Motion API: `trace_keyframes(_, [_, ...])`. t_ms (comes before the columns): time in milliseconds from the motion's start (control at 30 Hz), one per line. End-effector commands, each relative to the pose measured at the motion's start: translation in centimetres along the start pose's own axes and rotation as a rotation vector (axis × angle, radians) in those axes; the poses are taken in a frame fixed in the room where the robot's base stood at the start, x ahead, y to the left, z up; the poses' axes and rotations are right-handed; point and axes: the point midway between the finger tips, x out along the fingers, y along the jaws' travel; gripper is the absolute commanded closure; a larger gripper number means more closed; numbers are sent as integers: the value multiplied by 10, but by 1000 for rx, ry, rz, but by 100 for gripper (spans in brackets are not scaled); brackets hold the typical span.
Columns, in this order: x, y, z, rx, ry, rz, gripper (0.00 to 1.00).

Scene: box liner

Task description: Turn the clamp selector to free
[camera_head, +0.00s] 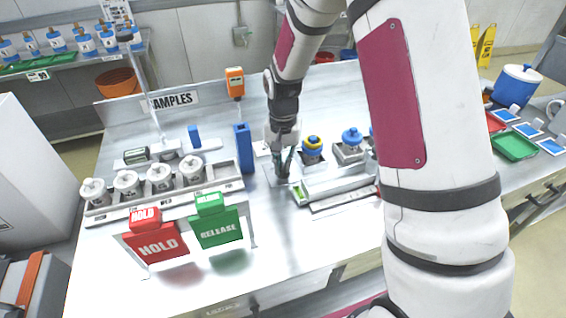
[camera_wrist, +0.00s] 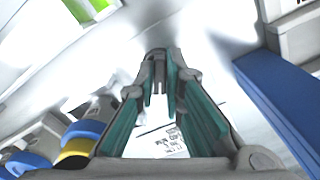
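My gripper (camera_head: 284,168) points down at a small grey plate (camera_head: 272,179) on the bench, between the tall blue block and the clamp rail. In the wrist view its teal-padded fingers (camera_wrist: 160,85) reach toward a small grey upright part (camera_wrist: 157,58), perhaps the clamp selector. This part lies between the fingertips, and I cannot tell whether they grip it. A gap shows between the fingers further back. The selector's marks and setting are not readable. The clamp rail (camera_head: 335,187), with a green patch at its left end, lies just right of my gripper.
The blue block (camera_head: 244,148) stands close to my gripper's left. Blue- and yellow-topped fittings (camera_head: 312,148) stand close on the right. A rack of white-capped jars (camera_head: 160,178) and the red HOLD (camera_head: 156,242) and green RELEASE (camera_head: 216,228) signs are left.

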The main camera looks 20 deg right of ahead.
Motion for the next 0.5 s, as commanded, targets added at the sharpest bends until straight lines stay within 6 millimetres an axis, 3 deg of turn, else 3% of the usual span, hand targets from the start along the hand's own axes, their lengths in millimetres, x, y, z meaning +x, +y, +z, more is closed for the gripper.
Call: trace_keyframes(500, [0,0,0,-78,0,0,100])
